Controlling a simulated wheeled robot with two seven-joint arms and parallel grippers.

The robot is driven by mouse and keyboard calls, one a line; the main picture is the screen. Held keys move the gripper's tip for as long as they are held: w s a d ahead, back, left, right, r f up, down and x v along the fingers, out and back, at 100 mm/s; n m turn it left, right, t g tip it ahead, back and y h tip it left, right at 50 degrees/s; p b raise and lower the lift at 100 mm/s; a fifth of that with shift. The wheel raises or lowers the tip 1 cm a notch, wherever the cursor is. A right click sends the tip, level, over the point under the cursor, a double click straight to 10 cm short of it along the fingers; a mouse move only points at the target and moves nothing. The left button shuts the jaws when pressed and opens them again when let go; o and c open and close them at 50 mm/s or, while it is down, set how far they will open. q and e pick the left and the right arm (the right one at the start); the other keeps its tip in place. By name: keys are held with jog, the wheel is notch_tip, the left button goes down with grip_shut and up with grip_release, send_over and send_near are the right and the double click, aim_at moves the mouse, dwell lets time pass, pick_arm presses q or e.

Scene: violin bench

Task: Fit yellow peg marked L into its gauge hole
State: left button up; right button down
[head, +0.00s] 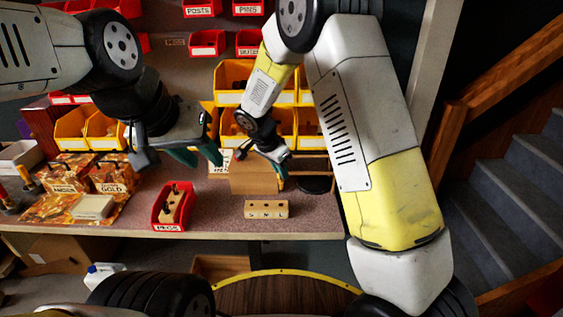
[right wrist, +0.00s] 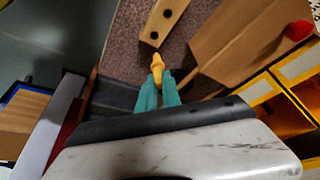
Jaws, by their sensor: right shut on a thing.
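The yellow peg (right wrist: 157,62) is held upright-looking between the teal fingertips of my right gripper (right wrist: 158,80) in the right wrist view. In the head view my right gripper (head: 280,178) is above and behind the gauge block; the peg is too small to make out there. The tan gauge block (head: 266,209) lies on the bench with dark holes and letters on its front. It also shows in the right wrist view (right wrist: 170,14), apart from the peg. My left gripper (head: 204,160) looks open and empty, above the bench behind the red pegs tray (head: 169,227).
Red and yellow bins (head: 233,73) line the back. A cardboard box (head: 252,178) stands behind the gauge block. Amber and gold packets (head: 62,184) and a pale block (head: 93,207) lie at left. The bench is clear between tray and block.

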aim_at(279, 182)
jog(key=shift+a, duration=0.1)
jog(key=shift+f, duration=2.9)
jog(key=shift+f, duration=2.15)
jog(key=c, duration=1.5)
grip_release()
jog(key=shift+o, duration=0.2)
jog(key=v, duration=0.7)
jog(key=shift+r, duration=0.35)
jog(key=shift+s, duration=0.1)
